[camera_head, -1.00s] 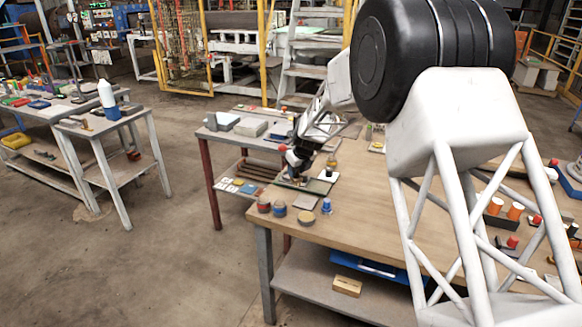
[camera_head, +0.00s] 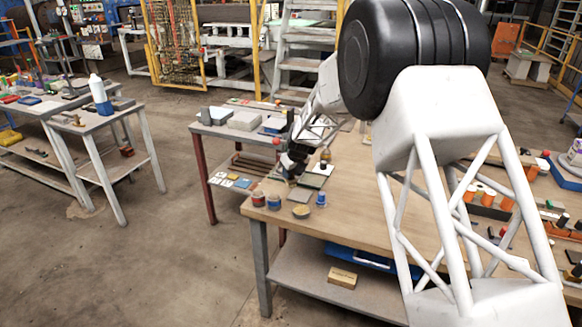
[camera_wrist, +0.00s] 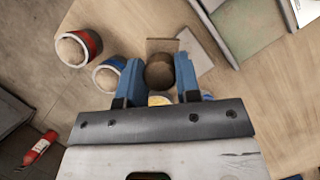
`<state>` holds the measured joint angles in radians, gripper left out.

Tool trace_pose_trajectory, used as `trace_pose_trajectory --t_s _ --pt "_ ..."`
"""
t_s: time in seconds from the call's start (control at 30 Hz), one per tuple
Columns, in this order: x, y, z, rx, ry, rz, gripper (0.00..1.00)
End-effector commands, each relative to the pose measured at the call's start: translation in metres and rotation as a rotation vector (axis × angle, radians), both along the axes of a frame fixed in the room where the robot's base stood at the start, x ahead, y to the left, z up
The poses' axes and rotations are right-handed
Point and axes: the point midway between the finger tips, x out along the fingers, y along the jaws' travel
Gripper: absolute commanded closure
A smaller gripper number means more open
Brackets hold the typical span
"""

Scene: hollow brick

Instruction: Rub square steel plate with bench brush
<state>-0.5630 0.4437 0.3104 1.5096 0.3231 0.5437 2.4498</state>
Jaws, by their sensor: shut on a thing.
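My gripper (camera_wrist: 158,78) has its blue fingers shut on a brown thing, apparently the bench brush (camera_wrist: 159,73). Its rounded end shows between the fingertips, with a brown block-like part (camera_wrist: 163,46) beyond it. A flat grey square, likely the square steel plate (camera_wrist: 198,46), lies on the table just right of the brush in the wrist view. In the head view the plate (camera_head: 300,196) lies behind the small cans, and my gripper (camera_head: 291,170) is above and left of it. The brush is not clear there. I cannot tell whether brush and plate touch.
Red (camera_head: 259,199), blue (camera_head: 274,202) and yellow (camera_head: 301,212) cans and a small blue object (camera_head: 321,201) stand near the wooden table's (camera_head: 355,215) front left corner. A green board (camera_wrist: 250,25) lies beyond the plate. The table middle looks clear.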

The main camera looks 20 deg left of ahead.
Motion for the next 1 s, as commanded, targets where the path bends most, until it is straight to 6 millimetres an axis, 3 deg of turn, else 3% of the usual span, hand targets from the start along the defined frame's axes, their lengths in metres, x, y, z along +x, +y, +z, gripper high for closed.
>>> trace_pose_trajectory --t_s 0.43,1.0 --pt "0.000 -0.001 -0.045 0.000 0.000 0.000 0.88" --pt "0.000 -0.054 -0.046 -0.001 0.001 -0.001 0.91"
